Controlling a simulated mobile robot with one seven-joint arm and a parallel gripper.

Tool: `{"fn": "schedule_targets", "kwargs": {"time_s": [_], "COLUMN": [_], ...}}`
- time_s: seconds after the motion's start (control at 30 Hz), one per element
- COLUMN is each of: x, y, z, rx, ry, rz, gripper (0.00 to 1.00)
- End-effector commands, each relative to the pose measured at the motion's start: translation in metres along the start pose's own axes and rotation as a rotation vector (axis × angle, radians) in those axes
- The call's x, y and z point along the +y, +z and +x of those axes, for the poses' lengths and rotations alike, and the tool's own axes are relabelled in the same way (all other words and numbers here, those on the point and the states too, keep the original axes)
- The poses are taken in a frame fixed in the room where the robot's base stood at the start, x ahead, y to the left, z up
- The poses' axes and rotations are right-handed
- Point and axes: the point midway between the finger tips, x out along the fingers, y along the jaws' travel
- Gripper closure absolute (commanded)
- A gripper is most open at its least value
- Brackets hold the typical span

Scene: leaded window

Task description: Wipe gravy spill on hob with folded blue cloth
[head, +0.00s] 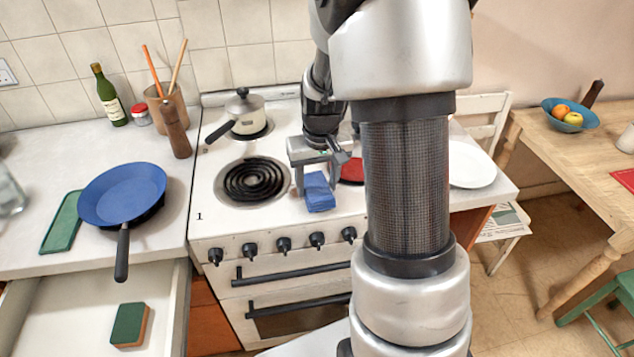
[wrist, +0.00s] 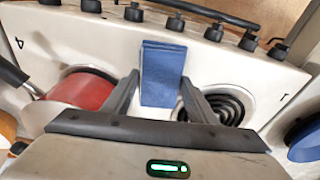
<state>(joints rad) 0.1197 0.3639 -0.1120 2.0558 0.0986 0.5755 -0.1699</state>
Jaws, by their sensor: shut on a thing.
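The folded blue cloth (head: 319,194) is at the front middle of the white hob (head: 262,212), between the black coil ring and a red round piece of cookware. My gripper (head: 318,178) points down over the hob and is shut on the cloth. In the wrist view the cloth (wrist: 161,72) is between the two dark fingers of my gripper (wrist: 159,84). I cannot tell whether the cloth touches the hob top. No gravy spill can be made out; the cloth, gripper and arm cover part of the hob.
A lidded saucepan (head: 245,113) stands on the back left ring. The bare coil ring (head: 252,181) is left of the cloth, the red cookware (head: 351,171) right of it. Knobs (head: 284,245) line the front. A blue frying pan (head: 124,194) sits on the left counter above an open drawer (head: 80,312).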

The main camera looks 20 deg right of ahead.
Motion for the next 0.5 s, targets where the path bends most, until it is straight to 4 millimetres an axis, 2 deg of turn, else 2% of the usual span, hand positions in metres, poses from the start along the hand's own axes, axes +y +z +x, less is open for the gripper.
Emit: {"fn": "schedule_targets", "kwargs": {"time_s": [0.5], "x": [0.0000], "y": [0.0017], "z": [0.0111], "rx": [0.000], "ry": [0.000], "rz": [0.000], "gripper": [0.66]}}
